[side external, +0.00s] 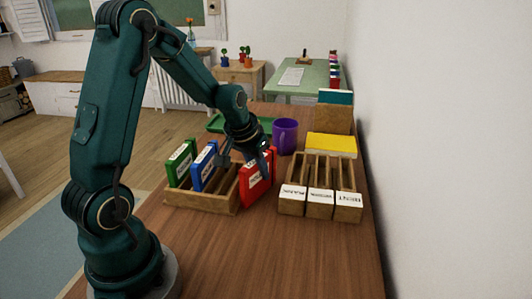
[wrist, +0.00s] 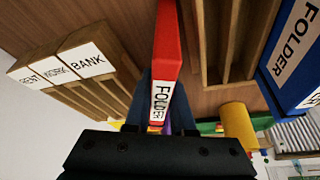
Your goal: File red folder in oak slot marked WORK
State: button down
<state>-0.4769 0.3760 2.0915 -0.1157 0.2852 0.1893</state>
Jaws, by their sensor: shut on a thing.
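The red folder (side external: 257,182) is upright in my gripper (side external: 262,153), between the folder crate and the oak sorter. In the wrist view the red folder (wrist: 168,50) is between my gripper's fingers (wrist: 164,95), its FOLDER label facing the camera. I cannot tell how far its lower edge is above the table. The oak sorter (side external: 346,176) stands to its right, with three labelled blocks in front. The wrist view reads RENT (wrist: 28,72), WORK (wrist: 55,65) and BANK (wrist: 86,60); WORK is the middle one. The sorter's slots look empty.
A wooden crate (side external: 200,203) left of the red folder holds a green folder (side external: 181,163) and a blue folder (side external: 204,167). A purple mug (side external: 285,136), yellow block (side external: 331,145) and green tray (side external: 215,123) stand behind. A white wall borders the table's right. The front table is clear.

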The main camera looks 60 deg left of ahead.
jog(key=shift+f, duration=0.15)
jog(key=c, duration=0.8)
grip_release()
jog(key=shift+o, duration=0.2)
jog(key=shift+s+r, duration=0.1)
jog(key=shift+r, duration=0.55)
jog(key=v, duration=1.1)
jog(key=shift+s+f, duration=0.1)
jog(key=s+d+m+t+h, duration=0.1)
jog(key=s+d+m, duration=0.3)
jog(key=s+d, duration=0.7)
jog(key=shift+d+t+h, duration=0.3)
jog(key=shift+d+h, duration=0.1)
jog(key=shift+d, duration=0.55)
jog(key=shift+o, duration=1.2)
jog(key=shift+s+d, duration=0.2)
jog(key=shift+s, duration=0.1)
